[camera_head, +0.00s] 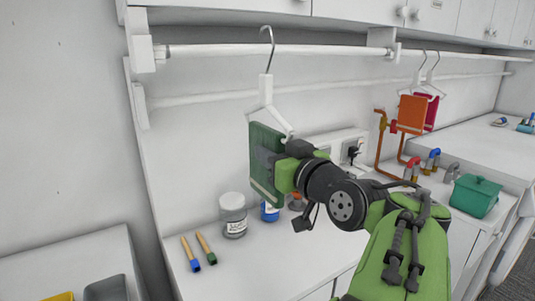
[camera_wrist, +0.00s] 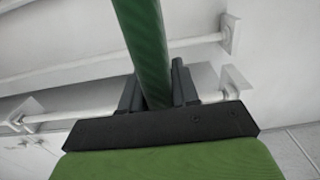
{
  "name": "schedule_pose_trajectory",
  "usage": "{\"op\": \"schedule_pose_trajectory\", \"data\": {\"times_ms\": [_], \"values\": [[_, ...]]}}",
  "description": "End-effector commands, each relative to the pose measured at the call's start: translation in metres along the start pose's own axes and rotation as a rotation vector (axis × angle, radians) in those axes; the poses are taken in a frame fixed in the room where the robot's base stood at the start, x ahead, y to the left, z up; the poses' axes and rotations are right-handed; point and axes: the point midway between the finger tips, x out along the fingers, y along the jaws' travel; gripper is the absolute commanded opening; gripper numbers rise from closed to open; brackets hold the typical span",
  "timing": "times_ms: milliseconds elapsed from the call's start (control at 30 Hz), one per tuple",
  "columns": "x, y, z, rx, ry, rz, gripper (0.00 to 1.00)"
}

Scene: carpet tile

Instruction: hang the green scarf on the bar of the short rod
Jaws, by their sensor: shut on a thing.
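The green scarf (camera_head: 264,160) hangs folded on a white hanger (camera_head: 266,98) with a metal hook. My gripper (camera_head: 281,163) is shut on the scarf's side. In the wrist view the scarf (camera_wrist: 146,45) runs as a green strip between the two dark fingers of my gripper (camera_wrist: 156,92). The white bar of the short rod (camera_head: 215,50) runs from the left bracket to a middle bracket. The hanger's hook (camera_head: 267,35) curves above the bar's line, its stem crossing in front of the bar. Whether the hook touches the bar I cannot tell.
Orange (camera_head: 411,113) and magenta (camera_head: 431,112) folded cloths hang on hangers farther right. A lidded jar (camera_head: 233,215), a blue-labelled container (camera_head: 270,211) and two brushes (camera_head: 206,248) stand or lie on the counter below. A green lidded box (camera_head: 475,195) is at right. Cabinets are above.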

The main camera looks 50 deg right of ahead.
Motion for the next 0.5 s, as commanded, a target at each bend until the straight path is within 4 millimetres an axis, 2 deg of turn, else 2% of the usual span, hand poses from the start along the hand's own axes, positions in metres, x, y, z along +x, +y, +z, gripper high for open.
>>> {"op": "schedule_pose_trajectory", "data": {"times_ms": [500], "values": [[0.072, -0.001, -0.004, 0.0, -0.001, -0.003, 0.0]]}}
